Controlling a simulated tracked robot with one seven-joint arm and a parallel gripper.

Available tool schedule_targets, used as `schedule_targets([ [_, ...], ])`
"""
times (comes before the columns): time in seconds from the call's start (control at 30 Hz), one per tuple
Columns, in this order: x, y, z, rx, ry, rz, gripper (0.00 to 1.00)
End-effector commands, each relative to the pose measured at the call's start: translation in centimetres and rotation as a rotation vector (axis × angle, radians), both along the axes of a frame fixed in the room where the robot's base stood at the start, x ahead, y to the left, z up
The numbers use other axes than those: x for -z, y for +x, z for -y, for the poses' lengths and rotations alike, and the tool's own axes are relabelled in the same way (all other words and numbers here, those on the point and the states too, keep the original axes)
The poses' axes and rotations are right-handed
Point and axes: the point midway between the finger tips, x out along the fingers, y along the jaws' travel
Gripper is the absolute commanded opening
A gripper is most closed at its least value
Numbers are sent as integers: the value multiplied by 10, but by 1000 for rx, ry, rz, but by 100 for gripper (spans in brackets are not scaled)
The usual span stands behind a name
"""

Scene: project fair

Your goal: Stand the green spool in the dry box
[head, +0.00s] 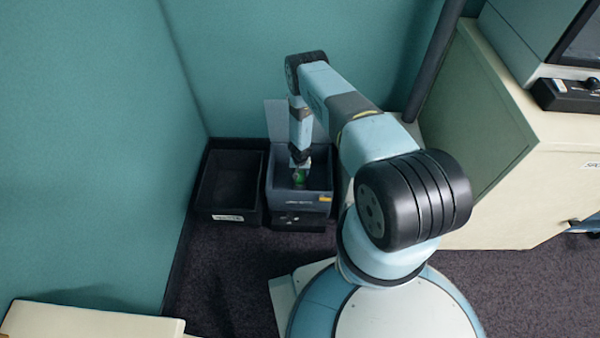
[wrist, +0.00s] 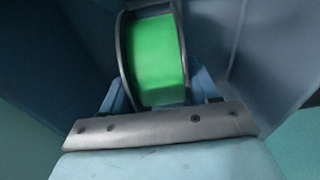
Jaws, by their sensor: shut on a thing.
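The green spool (wrist: 155,60) has grey rims and is between my gripper's jaws (wrist: 157,100) in the wrist view. It stands on edge there, with dark box walls around it. In the head view the spool (head: 298,178) is a small green spot under my gripper (head: 300,165). Whether the spool touches the box's floor is hidden.
A black open bin (head: 230,215) with a white label stands left of the dry box. Teal partition walls (head: 90,130) close in behind and to the left. A cream cabinet (head: 490,150) stands on the right. The dark carpet (head: 235,275) in front is clear.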

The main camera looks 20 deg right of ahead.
Motion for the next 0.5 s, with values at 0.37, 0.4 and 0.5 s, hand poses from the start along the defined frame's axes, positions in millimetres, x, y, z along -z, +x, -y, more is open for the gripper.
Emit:
schedule_targets([
  [0.37,7,1,0,1,0,1,14],
  [0.4,8,1,0,1,0,1,14],
  [0.5,11,0,0,0,0,0,14],
])
